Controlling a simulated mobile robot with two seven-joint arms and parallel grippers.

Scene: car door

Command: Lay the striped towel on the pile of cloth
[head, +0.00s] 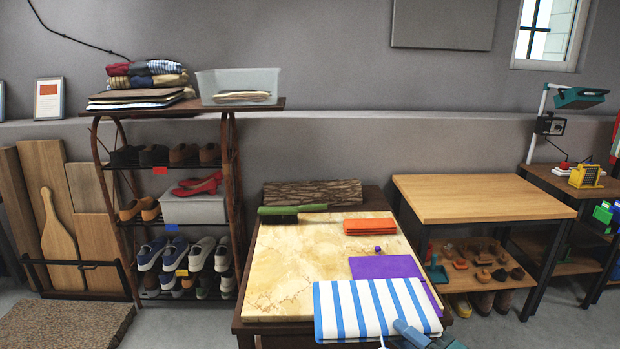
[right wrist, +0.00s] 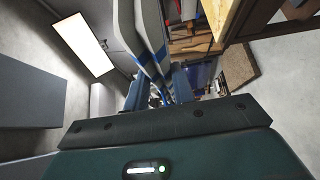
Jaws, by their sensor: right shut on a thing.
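The striped towel (head: 350,308), white with blue stripes and folded flat, is at the front of the marble-topped table, partly covering a purple cloth. My right gripper (head: 408,332) is shut on its near right edge. In the right wrist view the towel (right wrist: 150,35) stands out between the fingers (right wrist: 160,92). I cannot tell whether it touches the table. The pile of cloth (head: 146,76), red, dark, blue and tan folded pieces, lies on flat boards atop the shoe rack at the upper left. My left gripper is not in view.
A clear bin (head: 240,84) stands right of the pile on the rack (head: 190,104). A wooden table (head: 480,197) at right is bare.

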